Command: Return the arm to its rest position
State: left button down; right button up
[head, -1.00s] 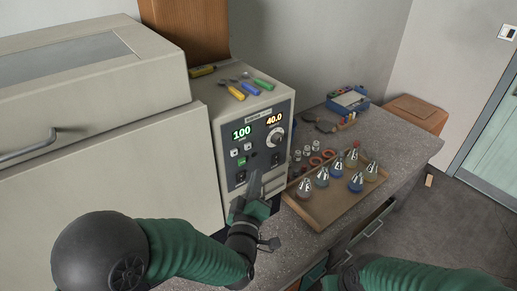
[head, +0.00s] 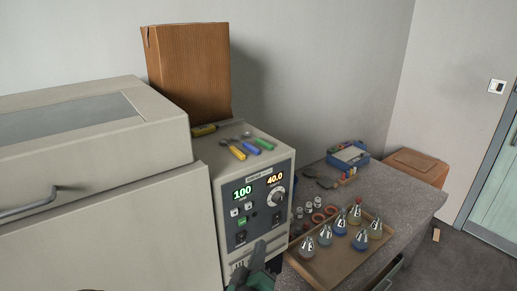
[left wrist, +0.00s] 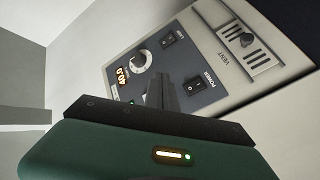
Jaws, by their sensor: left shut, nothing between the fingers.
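My left gripper (head: 257,257) shows at the bottom of the head view, in front of the lower part of the control panel. Its dark fingers are closed together with nothing between them. In the left wrist view, the closed fingers (left wrist: 162,92) point toward the panel, near the power switch (left wrist: 194,86) and the knob (left wrist: 141,62). I cannot tell the exact gap to the panel. The control panel (head: 262,205) shows a green 100 and an orange 40.0. My right gripper is not in view.
The big beige machine (head: 110,220) fills the left side. A wooden tray (head: 322,272) with several flasks stands on the bench to the right. Screwdrivers (head: 237,152) lie on top of the panel box. A blue box (head: 348,155) and a brown box (head: 416,166) stand farther back.

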pick_arm(q)
jog(key=s+a+f+m+g+y, duration=0.1)
jog(key=s+a+f+m+g, duration=0.45)
jog(key=a+f+g, duration=0.4)
jog(key=s+a+f+g+y, duration=0.1)
jog(key=s+a+f+g, duration=0.1)
jog(key=s+a, duration=0.3)
jog(key=s+a+f+m+g+y, duration=0.1)
jog(key=s+a+f+g, duration=0.2)
jog(key=s, duration=0.8)
jog(key=a+f, duration=0.1)
jog(key=a, duration=0.1)
jog(key=shift+a, duration=0.4)
jog(key=shift+s+d, duration=0.1)
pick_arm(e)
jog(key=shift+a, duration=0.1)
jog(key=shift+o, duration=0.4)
